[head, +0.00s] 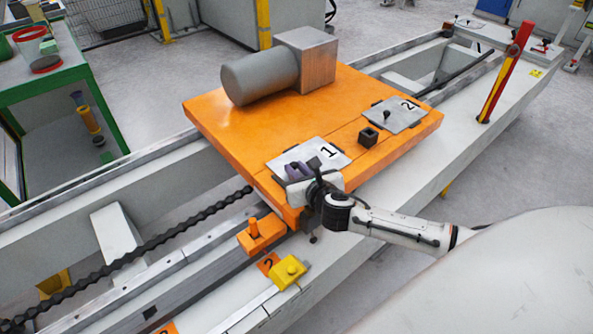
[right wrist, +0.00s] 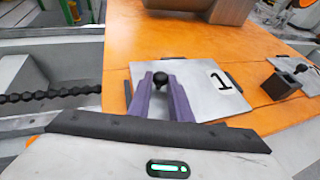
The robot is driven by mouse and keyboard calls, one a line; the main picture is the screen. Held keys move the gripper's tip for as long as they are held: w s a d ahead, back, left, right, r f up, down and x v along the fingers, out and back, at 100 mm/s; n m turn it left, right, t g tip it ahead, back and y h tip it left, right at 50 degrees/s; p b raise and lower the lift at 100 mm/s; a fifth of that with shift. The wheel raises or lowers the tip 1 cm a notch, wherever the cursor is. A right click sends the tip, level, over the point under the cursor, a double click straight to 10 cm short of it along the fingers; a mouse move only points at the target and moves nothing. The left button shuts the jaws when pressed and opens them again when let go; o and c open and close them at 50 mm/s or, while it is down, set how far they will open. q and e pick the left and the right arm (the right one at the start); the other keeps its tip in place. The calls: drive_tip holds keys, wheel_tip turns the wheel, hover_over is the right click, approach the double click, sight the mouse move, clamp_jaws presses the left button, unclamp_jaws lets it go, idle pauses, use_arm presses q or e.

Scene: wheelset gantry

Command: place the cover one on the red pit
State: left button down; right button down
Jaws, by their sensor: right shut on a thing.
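Cover one is a light grey plate marked 1 (head: 320,149) at the front of the orange platform (head: 215,122). It also shows in the right wrist view (right wrist: 205,73), with a black knob (right wrist: 160,78) on top. My right gripper (head: 297,170) reaches over the cover's near side. Its purple fingers (right wrist: 160,88) are shut on the knob. The cover looks flat on or close to the platform; I cannot tell whether it touches. I cannot make out a red pit in either view. My left gripper is not in view.
A second plate marked 2 (head: 397,114) with a knob lies to the right. A dark square block (head: 368,138) stands between the plates. A grey cylinder (head: 260,77) with a metal block sits at the back. A red and yellow post (head: 506,72) stands at the right.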

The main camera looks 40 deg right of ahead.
drive_tip(key=c, duration=1.6)
unclamp_jaws()
drive_tip(key=shift+s+r, duration=0.1)
drive_tip(key=p+v, duration=0.2)
drive_tip(key=v, duration=1)
